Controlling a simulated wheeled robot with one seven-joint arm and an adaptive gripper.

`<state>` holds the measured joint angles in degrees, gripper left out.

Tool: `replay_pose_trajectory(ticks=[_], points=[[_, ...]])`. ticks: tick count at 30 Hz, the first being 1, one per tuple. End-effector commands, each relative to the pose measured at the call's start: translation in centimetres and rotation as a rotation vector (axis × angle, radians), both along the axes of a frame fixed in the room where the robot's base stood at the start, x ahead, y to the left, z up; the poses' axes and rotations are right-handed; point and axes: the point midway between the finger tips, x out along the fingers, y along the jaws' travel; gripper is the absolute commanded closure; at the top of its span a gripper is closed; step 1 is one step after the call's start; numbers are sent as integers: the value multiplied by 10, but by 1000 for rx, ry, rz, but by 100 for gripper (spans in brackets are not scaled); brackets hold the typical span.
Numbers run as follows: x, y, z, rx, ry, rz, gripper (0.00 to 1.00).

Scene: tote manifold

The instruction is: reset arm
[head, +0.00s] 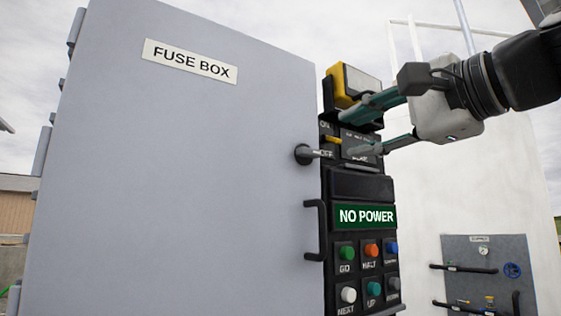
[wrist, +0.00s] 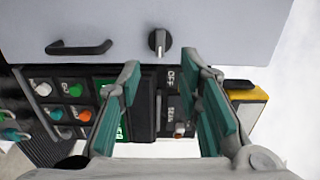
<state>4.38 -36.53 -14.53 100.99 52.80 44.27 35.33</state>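My gripper (head: 352,128) is at the upper right in the head view, reaching left toward the upper part of the black control panel (head: 362,187). Its two green-padded fingers are spread wide with nothing between them. In the wrist view the gripper (wrist: 163,70) also stands open, with the panel's OFF-marked part behind the gap. I cannot tell whether a fingertip touches the panel. My arm comes in from the right edge of the head view.
A large grey fuse box (head: 180,180) fills the left, with a knob (head: 303,154) and black handle (head: 312,230) at its right edge. The panel display (head: 366,216) reads NO POWER above several coloured buttons. A yellow-framed unit (head: 342,87) tops the panel. A grey valve board (head: 487,270) stands lower right.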

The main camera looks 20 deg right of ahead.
Motion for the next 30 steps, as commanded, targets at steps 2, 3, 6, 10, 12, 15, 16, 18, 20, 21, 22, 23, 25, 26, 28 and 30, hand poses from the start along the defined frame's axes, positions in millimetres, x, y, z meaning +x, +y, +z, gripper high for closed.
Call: replay_pose_trajectory(ticks=[2,3,6,10,12,15,16,18,20,21,22,23,25,26,28,30], points=[[-7,-2,0,-1,-1,-1,68],[-9,-3,0,0,0,-1,68],[-11,-4,-1,0,1,0,68],[-11,-4,-1,1,1,0,68],[-11,-4,-1,1,1,0,68],[-11,-4,-1,1,1,0,68],[-11,-4,-1,1,1,0,68],[-11,-4,-1,1,1,0,68],[-11,-4,-1,1,1,0,68],[-11,-4,-1,-1,2,0,68],[-11,-3,-2,-4,4,1,68],[-10,-2,-4,-12,10,2,68],[-8,2,-17,-50,37,9,68],[-7,5,-26,-79,55,15,68],[-5,14,-56,-176,116,33,68],[-6,26,-97,-308,194,70,68]])
